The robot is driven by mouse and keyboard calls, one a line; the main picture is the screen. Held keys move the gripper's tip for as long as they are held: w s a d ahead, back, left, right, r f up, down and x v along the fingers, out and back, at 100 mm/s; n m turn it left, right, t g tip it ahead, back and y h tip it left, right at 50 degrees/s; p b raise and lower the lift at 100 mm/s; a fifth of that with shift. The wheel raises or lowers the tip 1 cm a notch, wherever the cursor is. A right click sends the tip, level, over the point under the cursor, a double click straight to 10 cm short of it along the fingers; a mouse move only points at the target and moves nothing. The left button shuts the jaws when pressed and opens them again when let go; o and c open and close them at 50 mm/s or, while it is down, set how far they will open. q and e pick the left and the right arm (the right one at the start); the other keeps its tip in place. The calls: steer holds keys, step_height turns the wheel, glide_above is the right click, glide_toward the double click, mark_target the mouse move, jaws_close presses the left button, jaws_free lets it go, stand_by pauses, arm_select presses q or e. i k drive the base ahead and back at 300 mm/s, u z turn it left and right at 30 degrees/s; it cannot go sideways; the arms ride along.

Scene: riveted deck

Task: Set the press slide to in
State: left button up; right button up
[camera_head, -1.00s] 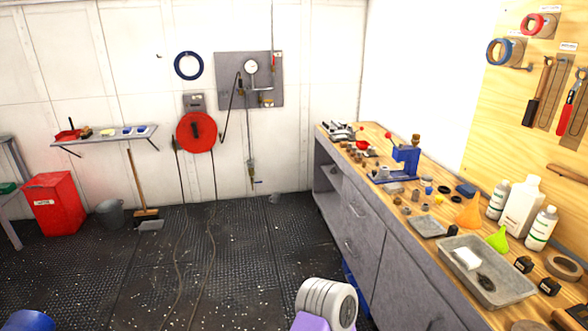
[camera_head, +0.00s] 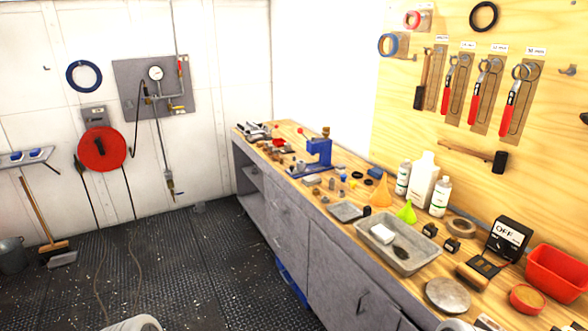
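The blue press (camera_head: 318,152) stands on the far part of the wooden workbench, away from the bench's near end. It has an upright blue frame and a low base, with a red knob (camera_head: 300,131) near its upper left. The slide is too small at this distance for me to tell its position. Neither of my grippers is in view. A pale rounded part at the bottom left looks like one of my arm links.
The workbench (camera_head: 462,283) runs along the right wall, with grey cabinets below. A grey tray (camera_head: 397,262), white bottles (camera_head: 422,180), a black box reading OFF (camera_head: 508,240) and a red bin (camera_head: 556,272) crowd its top.

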mark_target(300, 168)
steer(key=u, duration=1.8)
steer(key=i, duration=2.95)
steer(key=z, duration=3.65)
steer(key=i, duration=1.65)
